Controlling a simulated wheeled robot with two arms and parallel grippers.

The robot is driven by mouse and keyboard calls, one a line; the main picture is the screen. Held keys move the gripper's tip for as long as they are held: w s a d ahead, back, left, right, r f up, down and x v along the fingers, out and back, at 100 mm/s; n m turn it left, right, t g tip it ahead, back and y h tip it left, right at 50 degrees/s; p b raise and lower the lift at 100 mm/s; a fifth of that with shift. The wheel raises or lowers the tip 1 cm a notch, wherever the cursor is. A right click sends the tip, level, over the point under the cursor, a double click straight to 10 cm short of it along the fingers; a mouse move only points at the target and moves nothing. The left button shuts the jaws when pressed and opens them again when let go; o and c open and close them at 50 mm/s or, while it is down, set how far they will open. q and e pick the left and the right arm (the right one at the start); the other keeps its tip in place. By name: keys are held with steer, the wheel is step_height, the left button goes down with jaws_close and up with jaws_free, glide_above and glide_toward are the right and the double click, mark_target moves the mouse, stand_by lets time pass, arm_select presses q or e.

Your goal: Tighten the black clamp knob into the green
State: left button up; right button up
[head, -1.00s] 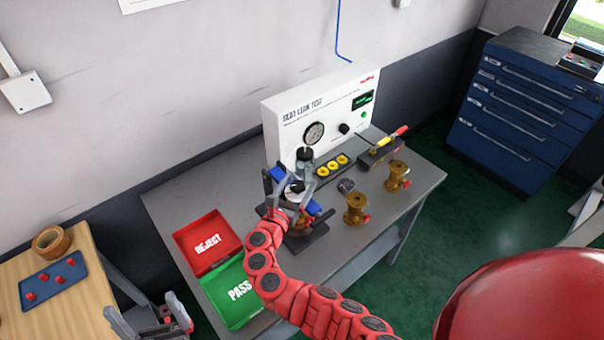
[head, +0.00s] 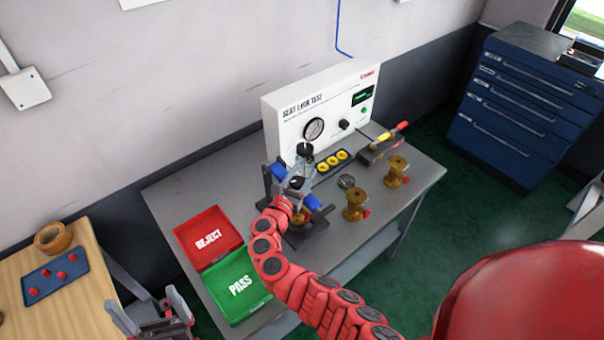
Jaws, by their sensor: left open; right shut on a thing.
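The black clamp knob (head: 304,149) tops the clamp fixture (head: 311,229) on the grey bench, in front of the white test panel. A brass valve body shows partly in the fixture, mostly hidden by my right arm and gripper. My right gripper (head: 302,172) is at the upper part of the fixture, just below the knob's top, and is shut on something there. Its fingers and the clamp overlap, so the exact contact is hard to see. My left gripper (head: 150,306) is open and empty at the lower left, near the wooden table's edge.
The white panel (head: 320,112) has a gauge (head: 314,129) and a small green light. A red REJECT tray (head: 208,238) and a green PASS tray (head: 240,285) lie left of the fixture.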

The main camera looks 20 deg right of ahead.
jaws_close()
steer(key=shift+s+f+m+g+h+b, duration=0.15)
steer(key=shift+f+m+g+h+b, duration=0.05)
steer(key=shift+m+g+h+b, duration=0.85)
steer(key=m+g+h+b, duration=0.1)
steer(key=g+b, duration=0.1)
steer(key=b, duration=0.1)
steer(key=m+g+h+b, duration=0.1)
steer(key=g+b, duration=0.1)
steer(key=b, duration=0.1)
steer(key=s+m+g+h+b, duration=0.1)
steer(key=m+g+b, duration=0.1)
steer(key=b, duration=0.1)
steer(key=shift+d, duration=0.35)
steer(key=shift+s+d+r+m+g+h+b, duration=0.15)
steer(key=shift+m+g+b, duration=0.55)
steer(key=shift+b, duration=1.1)
steer(key=shift+s+a+f+m+g+h+b, duration=0.15)
steer(key=shift+m+g+b, duration=0.25)
steer(key=shift+g+b, duration=1)
steer(key=shift+s+d+r+m+g+h+b, duration=0.15)
steer(key=shift+m+g+b, duration=0.35)
steer(key=shift+b, duration=1.65)
steer(key=o, duration=1.2)
jaws_free()
